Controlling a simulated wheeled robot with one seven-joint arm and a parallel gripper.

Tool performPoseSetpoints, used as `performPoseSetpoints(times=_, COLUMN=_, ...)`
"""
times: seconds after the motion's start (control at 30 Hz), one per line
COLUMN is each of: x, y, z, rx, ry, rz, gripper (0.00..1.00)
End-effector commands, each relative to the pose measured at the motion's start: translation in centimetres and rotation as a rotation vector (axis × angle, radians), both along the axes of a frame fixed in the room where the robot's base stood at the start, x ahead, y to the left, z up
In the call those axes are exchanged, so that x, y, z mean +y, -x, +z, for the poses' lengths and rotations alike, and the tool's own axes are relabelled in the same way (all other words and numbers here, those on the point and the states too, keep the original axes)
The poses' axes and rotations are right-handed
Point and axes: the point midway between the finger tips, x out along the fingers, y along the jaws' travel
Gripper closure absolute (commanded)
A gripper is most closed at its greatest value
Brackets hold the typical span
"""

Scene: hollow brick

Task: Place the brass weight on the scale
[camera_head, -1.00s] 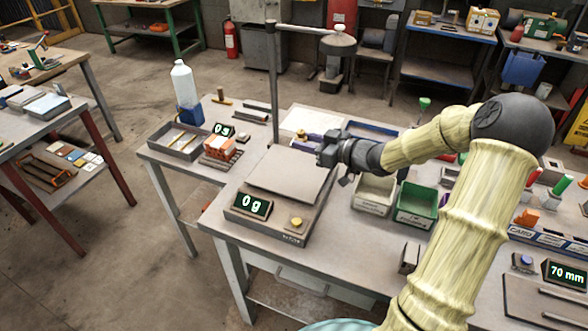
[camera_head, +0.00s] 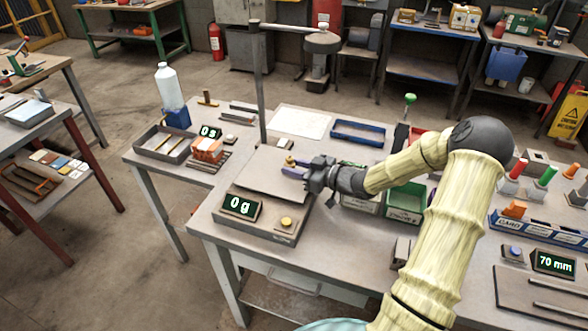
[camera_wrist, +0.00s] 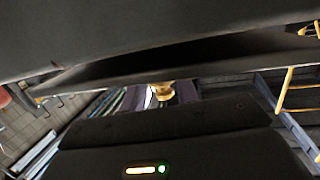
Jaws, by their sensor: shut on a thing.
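The brass weight (camera_head: 290,161) is held between the fingertips of my gripper (camera_head: 293,169), above the back right part of the scale's plate. In the wrist view a gold-coloured part of the weight (camera_wrist: 162,91) shows past the dark gripper body, which hides most of the fingers. The scale (camera_head: 262,225) stands at the front left of the workbench, with a flat grey plate (camera_head: 262,185) and a display (camera_head: 240,207) reading 0 g. A small gap between weight and plate is hard to judge.
A thin post (camera_head: 260,85) with an overhead arm rises behind the scale. A brick (camera_head: 207,149) and a second display (camera_head: 209,132) stand to the left. A green bin (camera_head: 405,203) is right of the scale. The left part of the scale's plate is clear.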

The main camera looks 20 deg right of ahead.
Motion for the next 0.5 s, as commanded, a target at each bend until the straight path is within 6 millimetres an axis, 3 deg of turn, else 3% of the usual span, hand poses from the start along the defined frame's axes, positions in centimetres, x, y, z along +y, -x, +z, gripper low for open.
performPoseSetpoints(times=0.43, x=0.30, y=-0.03, z=-0.90, rx=-0.002, ry=0.001, rz=0.005, gripper=0.98)
performPoseSetpoints(times=0.47, x=0.29, y=-0.03, z=-0.93, rx=-0.002, ry=0.000, rz=0.004, gripper=0.68)
performPoseSetpoints(times=0.5, x=0.28, y=-0.03, z=-0.87, rx=-0.002, ry=0.000, rz=0.004, gripper=0.60)
